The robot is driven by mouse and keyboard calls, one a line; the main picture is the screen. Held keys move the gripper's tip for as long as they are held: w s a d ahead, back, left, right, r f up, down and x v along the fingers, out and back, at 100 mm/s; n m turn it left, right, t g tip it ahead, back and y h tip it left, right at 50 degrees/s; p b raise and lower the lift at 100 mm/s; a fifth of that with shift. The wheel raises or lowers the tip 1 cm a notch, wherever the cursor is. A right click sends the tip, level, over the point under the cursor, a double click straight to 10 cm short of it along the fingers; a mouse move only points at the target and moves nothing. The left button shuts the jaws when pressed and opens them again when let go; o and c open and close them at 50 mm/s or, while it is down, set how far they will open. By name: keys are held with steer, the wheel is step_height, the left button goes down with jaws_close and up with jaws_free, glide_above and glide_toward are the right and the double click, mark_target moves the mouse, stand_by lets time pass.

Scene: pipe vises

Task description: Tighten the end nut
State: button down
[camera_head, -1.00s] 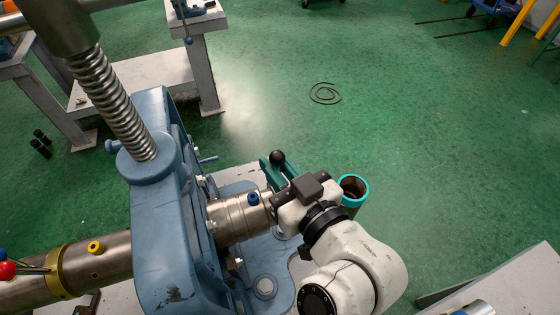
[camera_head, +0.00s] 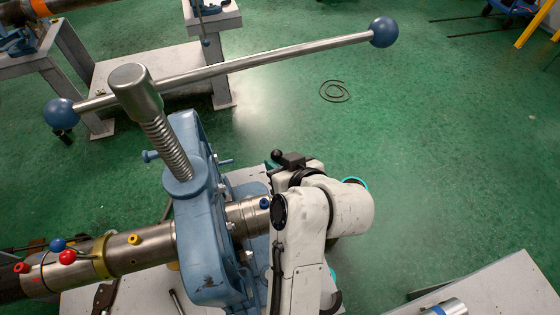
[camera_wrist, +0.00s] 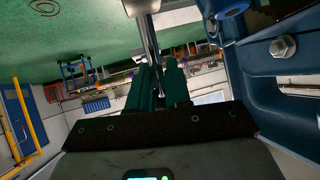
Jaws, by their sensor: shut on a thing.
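The metal end nut (camera_head: 247,215) is a cylindrical collar on the pipe end, right of the blue vise frame, with a small blue knob on it. My arm hides its right side in the head view. My gripper (camera_wrist: 158,70) shows in the wrist view with two green fingers close together, shut on a thin metal bar (camera_wrist: 150,45) that runs up to a thicker metal piece. In the head view my gripper is mostly hidden behind my wrist, with a bit of green (camera_head: 270,164) beside a black ball knob (camera_head: 277,155). How the bar joins the nut is hidden.
The blue vise (camera_head: 203,245) stands close on the left. Its long bar (camera_head: 240,72) with blue ball ends crosses above. The pipe (camera_head: 150,248) carries coloured knobs.

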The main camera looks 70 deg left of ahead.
steer(key=shift+w+a+r, duration=0.1)
steer(key=shift+a+r, duration=0.2)
steer(key=shift+r, duration=0.1)
steer(key=c, duration=1.4)
jaws_free()
steer(key=shift+a, duration=0.1)
steer(key=shift+o, duration=0.7)
steer(key=shift+a+f, duration=0.15)
steer(key=shift+a, duration=0.05)
steer(key=shift+d, duration=0.15)
steer(key=shift+d, duration=0.25)
steer(key=b+v, duration=0.1)
steer(key=v, duration=0.9)
